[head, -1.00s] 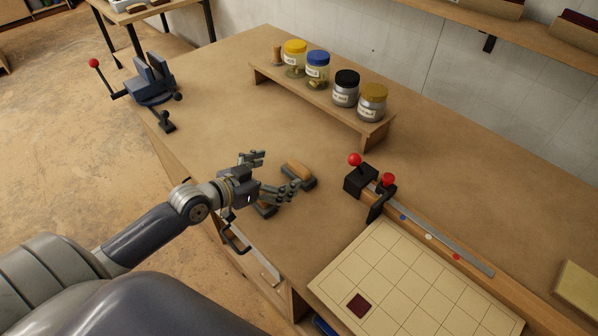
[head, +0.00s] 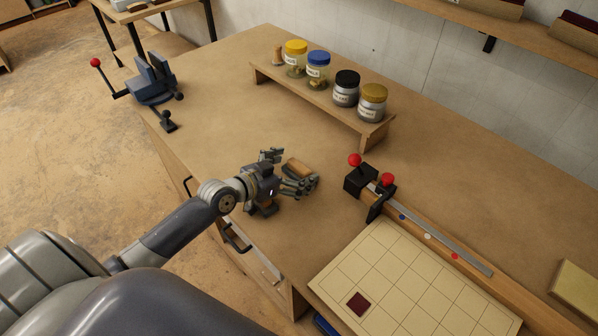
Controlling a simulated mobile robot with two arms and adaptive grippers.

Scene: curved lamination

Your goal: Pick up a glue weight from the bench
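A glue weight (head: 296,168) with a wooden top and dark ends lies on the bench (head: 235,110), beyond my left gripper's palm. My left gripper (head: 293,171) is open, with one finger on the far left side of this weight and the other on its near right side. Its fingers hide part of the weight, and I cannot tell whether they touch it. A second dark weight (head: 262,209) shows partly beneath the gripper, mostly hidden. My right gripper is not in view.
A low shelf (head: 325,104) with several lidded jars stands behind. A black clamp with red knobs (head: 361,182) and a gridded board (head: 400,270) are at the right. A blue vise (head: 152,84) stands at the back left. The bench between vise and gripper is clear.

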